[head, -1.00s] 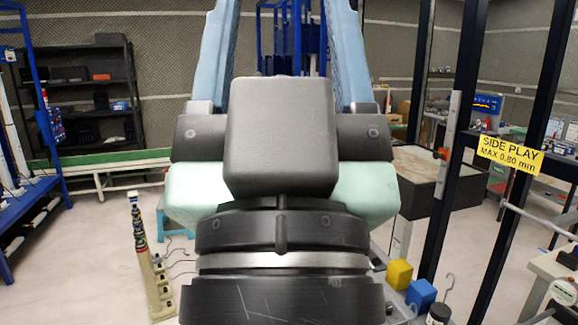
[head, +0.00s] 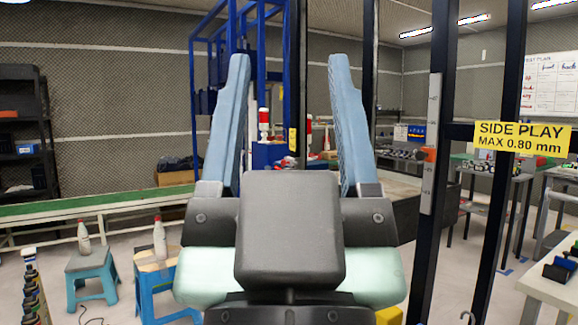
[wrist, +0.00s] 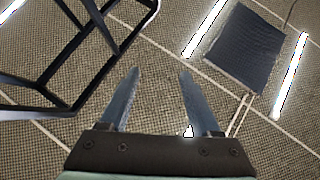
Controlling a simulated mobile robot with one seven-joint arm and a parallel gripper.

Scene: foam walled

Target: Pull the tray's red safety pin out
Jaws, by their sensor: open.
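I cannot pick out the tray or its red safety pin in either view. My gripper (head: 289,62) fills the middle of the head view, its two blue fingers spread wide and pointing up. Nothing is held between them. In the wrist view the open fingers (wrist: 158,72) point toward patterned wall or ceiling panels and bright lamps, with no tray in sight. My gripper and wrist hide much of what lies straight ahead in the head view.
Dark upright posts with a yellow "SIDE PLAY" sign (head: 522,138) stand close on the right. Blue stools (head: 93,276) with white bottles stand at left, near a green-topped bench (head: 100,206). A blue frame (head: 208,85) stands behind. A white-topped table (head: 556,290) is at lower right.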

